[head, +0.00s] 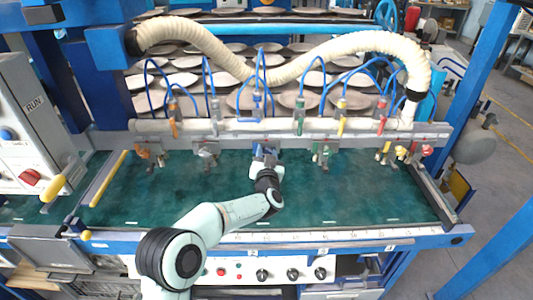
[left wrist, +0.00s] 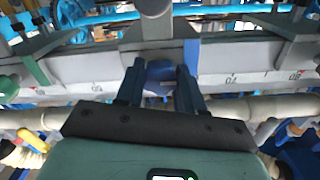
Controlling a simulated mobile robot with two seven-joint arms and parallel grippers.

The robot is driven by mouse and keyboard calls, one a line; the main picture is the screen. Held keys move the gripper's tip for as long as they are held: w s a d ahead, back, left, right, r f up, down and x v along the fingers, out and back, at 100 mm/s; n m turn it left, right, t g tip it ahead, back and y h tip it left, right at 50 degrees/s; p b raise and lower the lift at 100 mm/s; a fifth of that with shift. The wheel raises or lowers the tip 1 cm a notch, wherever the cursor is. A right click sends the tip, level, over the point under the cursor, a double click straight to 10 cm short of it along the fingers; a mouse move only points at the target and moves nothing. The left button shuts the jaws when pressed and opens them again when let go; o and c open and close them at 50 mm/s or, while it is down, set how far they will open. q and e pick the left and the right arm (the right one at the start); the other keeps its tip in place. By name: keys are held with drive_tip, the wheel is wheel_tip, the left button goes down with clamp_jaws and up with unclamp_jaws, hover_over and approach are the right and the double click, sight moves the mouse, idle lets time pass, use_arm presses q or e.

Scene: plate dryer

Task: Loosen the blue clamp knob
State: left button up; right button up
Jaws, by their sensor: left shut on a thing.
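The blue clamp (head: 258,149) hangs in the middle of the grey rail, below the blue valve. My left gripper (head: 267,160) reaches up to it from the front and hides most of its knob in the head view. In the left wrist view, the blue clamp knob (left wrist: 160,71) sits between the two dark fingers of my left gripper (left wrist: 158,80). The fingers are shut on the knob from both sides. How far the knob is turned cannot be seen. My right gripper is in neither view.
Other clamps sit along the same rail: orange (head: 150,153), grey (head: 208,153), green (head: 323,152) and red (head: 427,151). A pale hose (head: 340,48) and several blue tubes hang above. The green bed (head: 350,195) below is clear apart from my arm.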

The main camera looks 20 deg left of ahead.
use_arm(q)
drive_tip(key=shift+r, duration=0.1)
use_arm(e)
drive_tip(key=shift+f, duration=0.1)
use_arm(q)
drive_tip(key=shift+n+b, duration=0.9)
drive_tip(key=shift+n, duration=0.4)
drive_tip(key=n+b, duration=0.1)
drive_tip(key=n, duration=0.1)
drive_tip(key=shift+n+b, duration=0.3)
drive_tip(key=n+b, duration=0.3)
drive_tip(key=n, duration=0.3)
drive_tip(key=shift+a+b, duration=0.2)
drive_tip(key=shift+b, duration=0.2)
drive_tip(key=n+b, duration=0.3)
drive_tip(key=n, duration=0.2)
drive_tip(key=shift+a+n, duration=0.1)
drive_tip(key=shift+n, duration=0.3)
drive_tip(key=n+b, duration=0.3)
drive_tip(key=n, duration=0.2)
drive_tip(key=shift+n+b, duration=0.3)
drive_tip(key=shift+b, duration=0.05)
drive_tip(key=shift+n+b, duration=0.35)
drive_tip(key=shift+n, duration=0.45)
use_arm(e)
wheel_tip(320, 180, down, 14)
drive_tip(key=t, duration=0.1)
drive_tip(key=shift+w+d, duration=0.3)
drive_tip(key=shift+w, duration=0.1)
